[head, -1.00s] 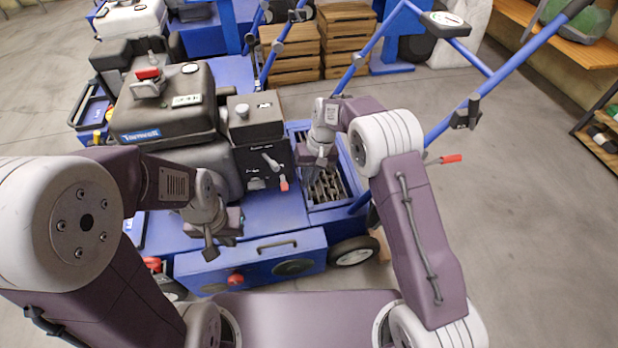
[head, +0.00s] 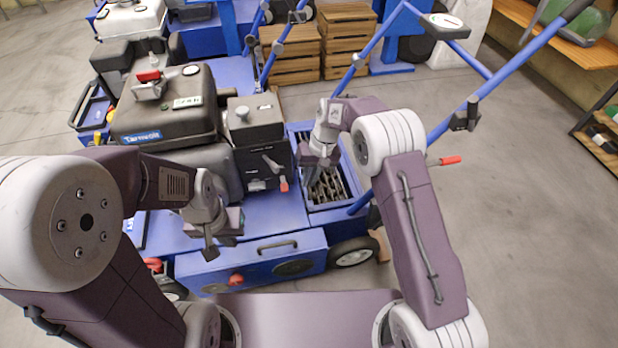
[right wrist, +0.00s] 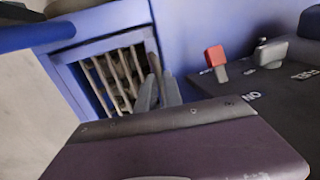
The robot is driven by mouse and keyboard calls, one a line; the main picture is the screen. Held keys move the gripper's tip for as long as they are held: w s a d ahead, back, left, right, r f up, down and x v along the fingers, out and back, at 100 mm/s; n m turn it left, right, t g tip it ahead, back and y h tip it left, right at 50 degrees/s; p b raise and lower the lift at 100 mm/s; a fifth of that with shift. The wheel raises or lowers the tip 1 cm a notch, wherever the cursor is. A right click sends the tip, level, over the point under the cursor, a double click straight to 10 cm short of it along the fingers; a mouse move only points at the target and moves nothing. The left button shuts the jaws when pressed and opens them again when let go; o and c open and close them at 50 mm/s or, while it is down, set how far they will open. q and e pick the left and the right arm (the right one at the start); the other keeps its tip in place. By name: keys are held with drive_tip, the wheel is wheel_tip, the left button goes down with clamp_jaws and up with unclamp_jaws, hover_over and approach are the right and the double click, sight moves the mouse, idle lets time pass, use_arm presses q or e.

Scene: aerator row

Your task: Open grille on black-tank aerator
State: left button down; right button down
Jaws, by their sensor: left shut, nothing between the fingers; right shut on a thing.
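The aerator with the black tank (head: 165,112) stands in front of me on a blue body. Its slatted metal grille (head: 328,190) sits in a blue frame at the right of the body, and it also shows in the right wrist view (right wrist: 118,75). My right gripper (head: 310,183) is at the left edge of the grille, shut on that edge; the exact contact is hard to see. In the right wrist view its fingers (right wrist: 158,92) are close together beside the slats. My left gripper (head: 210,255) is shut and empty above the blue deck's front edge.
A black engine box (head: 256,130) with a red-tipped lever (head: 284,186) stands just left of the grille. Blue handle bars (head: 480,95) rise at the right. Wooden crates (head: 348,35) stand behind. Open floor (head: 530,230) lies to the right.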

drive_tip(key=w+d+r+y+p, duration=0.1)
drive_tip(key=d+r+y+p, duration=0.4)
drive_tip(key=d+r+p, duration=0.1)
drive_tip(key=shift+w+d+r+g+p, duration=0.2)
drive_tip(key=shift+d+r+g+p, duration=0.2)
drive_tip(key=shift+r+p, duration=0.45)
drive_tip(key=shift+f, duration=0.3)
drive_tip(key=c, duration=1.5)
unclamp_jaws()
drive_tip(key=shift+d, duration=0.1)
drive_tip(key=p+v, duration=0.5)
drive_tip(key=v, duration=0.4)
